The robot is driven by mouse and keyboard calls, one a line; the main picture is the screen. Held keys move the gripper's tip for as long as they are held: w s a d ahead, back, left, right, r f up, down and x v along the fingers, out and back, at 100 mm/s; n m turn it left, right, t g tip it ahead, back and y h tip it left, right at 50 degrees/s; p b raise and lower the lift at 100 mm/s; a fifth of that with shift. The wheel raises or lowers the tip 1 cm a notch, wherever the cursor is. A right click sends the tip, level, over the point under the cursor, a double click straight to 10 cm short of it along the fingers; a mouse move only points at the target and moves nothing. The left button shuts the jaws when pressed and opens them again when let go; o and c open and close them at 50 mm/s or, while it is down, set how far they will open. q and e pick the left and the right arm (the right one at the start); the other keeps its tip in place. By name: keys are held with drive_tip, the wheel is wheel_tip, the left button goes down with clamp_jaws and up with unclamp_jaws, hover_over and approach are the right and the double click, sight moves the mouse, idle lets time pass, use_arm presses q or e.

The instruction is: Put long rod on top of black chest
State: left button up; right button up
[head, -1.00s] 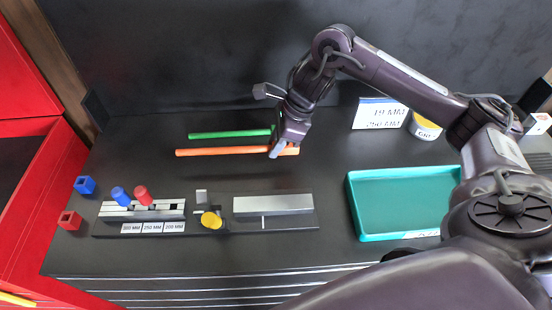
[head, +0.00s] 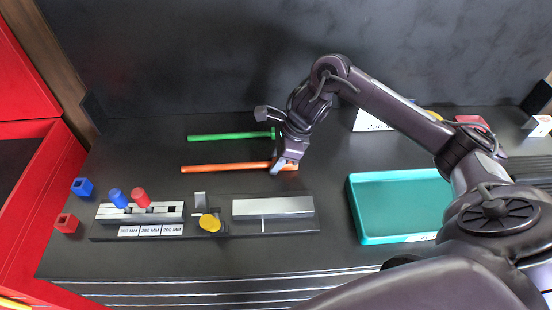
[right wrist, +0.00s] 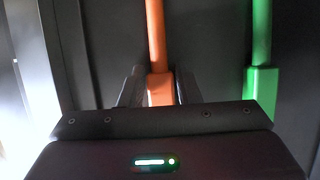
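The orange rod (head: 225,167) is the longer of two rods and lies left to right over the dark top of the black chest (head: 330,258), whose front shows drawer-like lines. I cannot tell whether the rod touches the top. My right gripper (head: 281,166) is at the rod's right end. In the right wrist view, the orange rod (right wrist: 156,35) has its thick end between my two fingers (right wrist: 160,88), which look closed on it. The shorter green rod (head: 225,136) lies behind it, apart from the gripper. My left gripper is not in view.
A teal tray (head: 352,210) stands to the right. In front are a grey slotted block (head: 105,212) with blue and red pegs, a yellow knob (head: 209,223) and a grey bar (head: 272,207). A red cabinet (head: 50,165) stands at the left. A dark wall rises behind.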

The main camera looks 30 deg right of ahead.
drive_tip(key=o, duration=0.3)
drive_tip(key=shift+r, duration=0.1)
drive_tip(key=shift+r+p, duration=0.25)
drive_tip(key=shift+p, duration=0.05)
drive_tip(key=p+v, duration=0.1)
drive_tip(key=v, duration=1)
drive_tip(key=shift+d+r, duration=0.2)
drive_tip(key=shift+r, duration=0.1)
